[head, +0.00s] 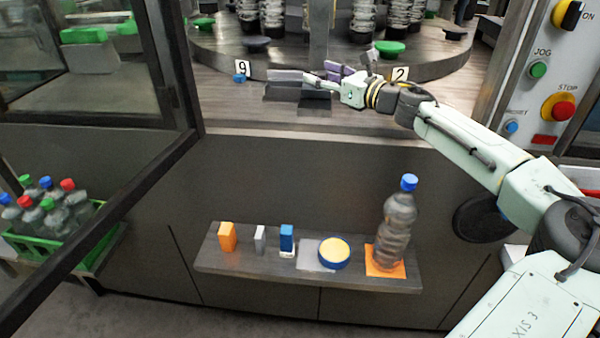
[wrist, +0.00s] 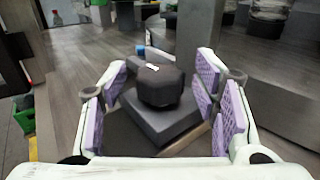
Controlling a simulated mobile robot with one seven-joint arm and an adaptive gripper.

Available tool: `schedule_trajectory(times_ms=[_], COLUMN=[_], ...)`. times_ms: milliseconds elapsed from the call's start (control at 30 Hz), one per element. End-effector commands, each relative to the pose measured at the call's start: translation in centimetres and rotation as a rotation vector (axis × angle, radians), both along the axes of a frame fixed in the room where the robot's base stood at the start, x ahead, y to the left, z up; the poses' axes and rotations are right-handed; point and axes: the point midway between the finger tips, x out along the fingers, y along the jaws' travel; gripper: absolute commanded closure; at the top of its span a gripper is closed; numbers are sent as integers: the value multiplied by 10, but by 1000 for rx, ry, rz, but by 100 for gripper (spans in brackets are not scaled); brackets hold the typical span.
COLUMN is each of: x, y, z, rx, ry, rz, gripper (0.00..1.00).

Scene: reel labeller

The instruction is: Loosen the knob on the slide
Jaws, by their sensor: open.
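The black faceted knob (wrist: 160,88) with a small white mark on top sits on a dark grey slide block (wrist: 150,124) in the wrist view. My gripper (wrist: 164,97) is open, with its purple-padded fingers standing left and right of the knob and gaps on both sides. In the head view my gripper (head: 322,80) reaches over the dark slide (head: 284,95) at the machine's front deck. The knob cannot be made out there behind the fingers.
Number plates 9 (head: 242,67) and 2 (head: 400,73) stand at the turntable edge (head: 440,68), near a small blue piece (head: 239,78). A shelf (head: 215,262) below holds a bottle (head: 397,225), a blue-yellow roll (head: 334,253) and small blocks. A control panel (head: 545,75) is at right.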

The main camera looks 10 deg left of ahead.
Motion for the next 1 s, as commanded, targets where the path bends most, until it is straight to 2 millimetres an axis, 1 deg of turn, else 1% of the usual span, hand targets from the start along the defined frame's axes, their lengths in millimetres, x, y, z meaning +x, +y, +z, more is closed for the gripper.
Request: schedule_trajectory(times_ms=[33, 400, 1000], x=[-1, -4, -5], y=[1, 5, 9], z=[4, 1, 0], rx=[2, 10, 8], ry=[-1, 5, 3], rz=[-27, -255, -477], gripper=[44, 44, 44])
